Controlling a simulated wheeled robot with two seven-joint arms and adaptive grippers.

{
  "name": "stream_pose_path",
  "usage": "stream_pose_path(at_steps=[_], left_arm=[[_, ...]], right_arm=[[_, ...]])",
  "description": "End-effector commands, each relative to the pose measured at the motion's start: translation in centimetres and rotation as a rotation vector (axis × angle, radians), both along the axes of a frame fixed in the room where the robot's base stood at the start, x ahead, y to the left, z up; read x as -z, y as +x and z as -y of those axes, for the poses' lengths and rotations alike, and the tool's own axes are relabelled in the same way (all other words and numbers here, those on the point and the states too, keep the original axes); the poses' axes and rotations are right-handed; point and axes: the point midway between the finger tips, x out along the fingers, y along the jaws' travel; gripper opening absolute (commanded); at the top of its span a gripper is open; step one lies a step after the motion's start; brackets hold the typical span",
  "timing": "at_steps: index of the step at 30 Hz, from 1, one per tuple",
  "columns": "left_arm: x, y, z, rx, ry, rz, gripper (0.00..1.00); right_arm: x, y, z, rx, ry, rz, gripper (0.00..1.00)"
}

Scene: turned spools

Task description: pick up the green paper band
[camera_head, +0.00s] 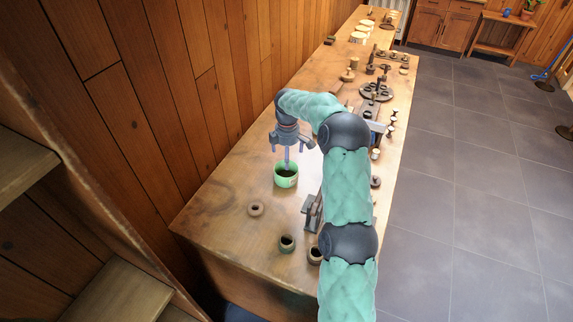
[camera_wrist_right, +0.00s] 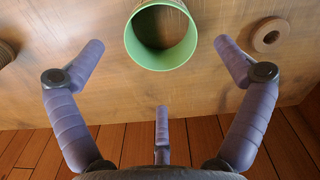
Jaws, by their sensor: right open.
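The green paper band (camera_head: 286,183) is a wide, open green ring standing upright on the wooden bench. In the right wrist view the band (camera_wrist_right: 137,50) is at the top centre, seen into its open end. My right gripper (camera_head: 290,150) is above the band with its fingers pointing down. Its purple fingers are spread wide and hold nothing. In the wrist view two fingertips lie left and right of the band, apart from it, and a third finger is below it. My left gripper is in neither view.
A dark metal stand (camera_head: 311,213) is right of the band, beside my arm. Several spools and discs fill the bench's far part. A plank wall borders its left.

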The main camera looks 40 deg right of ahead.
Motion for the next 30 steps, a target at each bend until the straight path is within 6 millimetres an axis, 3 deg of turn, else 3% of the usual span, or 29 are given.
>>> stream_pose_path(at_steps=[10,17,25,30], left_arm=[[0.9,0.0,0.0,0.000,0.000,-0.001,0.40],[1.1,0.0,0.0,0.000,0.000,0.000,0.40],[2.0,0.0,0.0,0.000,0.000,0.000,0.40],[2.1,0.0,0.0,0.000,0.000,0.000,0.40]], right_arm=[[4.7,0.0,-0.1,0.000,0.002,-0.004,1.00],[6.1,0.1,0.0,0.000,0.001,-0.002,1.00],[9.8,0.5,-0.1,0.000,0.001,-0.004,1.00],[10.7,0.5,-0.1,0.001,0.001,-0.001,1.00]])
